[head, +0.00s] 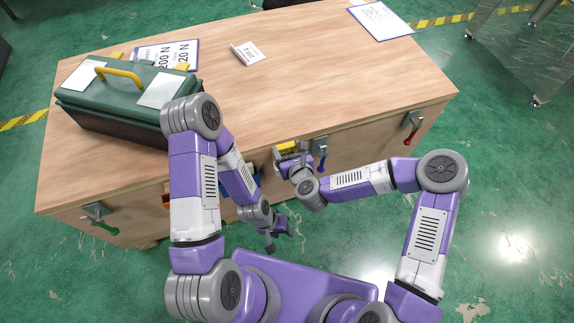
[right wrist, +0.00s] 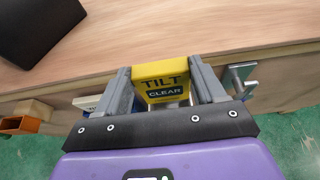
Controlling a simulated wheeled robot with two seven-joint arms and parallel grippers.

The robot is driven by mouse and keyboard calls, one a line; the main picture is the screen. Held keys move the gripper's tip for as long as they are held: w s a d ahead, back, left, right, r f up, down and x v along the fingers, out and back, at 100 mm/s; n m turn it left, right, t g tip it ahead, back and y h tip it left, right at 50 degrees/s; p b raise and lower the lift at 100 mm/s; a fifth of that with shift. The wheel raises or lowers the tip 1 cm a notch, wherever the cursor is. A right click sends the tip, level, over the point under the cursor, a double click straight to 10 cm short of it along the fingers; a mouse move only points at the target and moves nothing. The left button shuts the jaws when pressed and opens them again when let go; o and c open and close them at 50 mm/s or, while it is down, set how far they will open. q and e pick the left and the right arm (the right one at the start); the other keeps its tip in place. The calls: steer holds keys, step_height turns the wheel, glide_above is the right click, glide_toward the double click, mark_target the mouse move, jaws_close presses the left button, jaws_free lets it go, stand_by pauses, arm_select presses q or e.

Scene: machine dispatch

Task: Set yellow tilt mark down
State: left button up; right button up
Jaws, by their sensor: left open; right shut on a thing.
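The yellow tilt mark (right wrist: 162,80) reads "TILT CLEAR" in the right wrist view and sits between the fingers of my right gripper (right wrist: 163,88). In the head view the mark (head: 287,147) shows as a small yellow patch at the front top edge of the wooden crate (head: 330,95). My right gripper (head: 289,160) is shut on it; whether the mark touches the crate is unclear. My left gripper (head: 276,236) is open, low in front of the crate's front face, away from the mark.
A green toolbox (head: 125,98) stands on the crate's left end. A small white card (head: 247,53) and a clipboard (head: 381,19) lie farther back. Blue-handled (head: 321,152), red-handled (head: 411,128) and green-handled (head: 99,217) latches jut from the front. The crate top's middle right is clear.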

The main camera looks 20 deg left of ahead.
step_height(320, 180, down, 8)
steer(key=b, duration=0.2)
steer(key=shift+r+b, duration=0.2)
steer(key=shift+b, duration=0.1)
steer(key=shift+f, duration=0.15)
steer(key=o, duration=1.1)
steer(key=p+v, duration=0.3)
steer(key=v, duration=0.9)
steer(key=shift+p, duration=0.3)
